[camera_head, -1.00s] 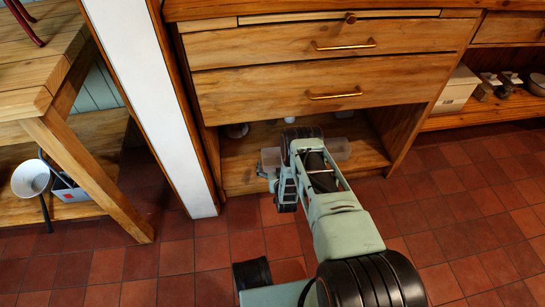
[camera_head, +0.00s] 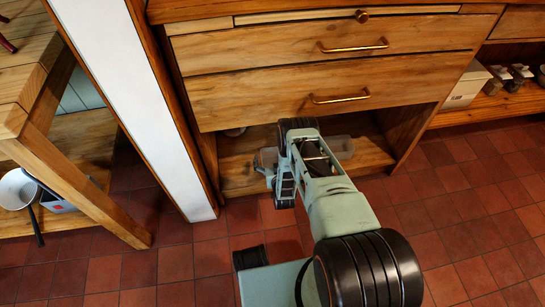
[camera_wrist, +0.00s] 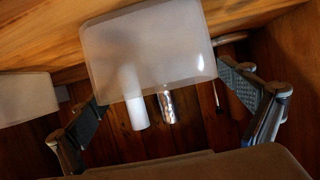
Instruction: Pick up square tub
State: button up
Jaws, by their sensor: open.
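A translucent, pale, squarish tub (camera_wrist: 150,50) fills the upper middle of the wrist view. My gripper (camera_wrist: 160,87) is open, with one finger at the tub's lower left and the other at its lower right. I cannot tell whether either finger touches it. A second pale tub (camera_wrist: 25,97) lies at the left of the wrist view.
A white cylinder (camera_wrist: 135,108) and a shiny metal cylinder (camera_wrist: 167,105) show below the tub in the wrist view. The wooden drawers (camera_head: 330,75) overhang the low shelf (camera_head: 236,178). A white post (camera_head: 140,100) stands at its left. The tiled floor is clear at right.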

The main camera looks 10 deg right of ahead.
jog(key=shift+c, duration=0.2)
jog(key=c, duration=1.2)
jog(key=shift+r, duration=0.15)
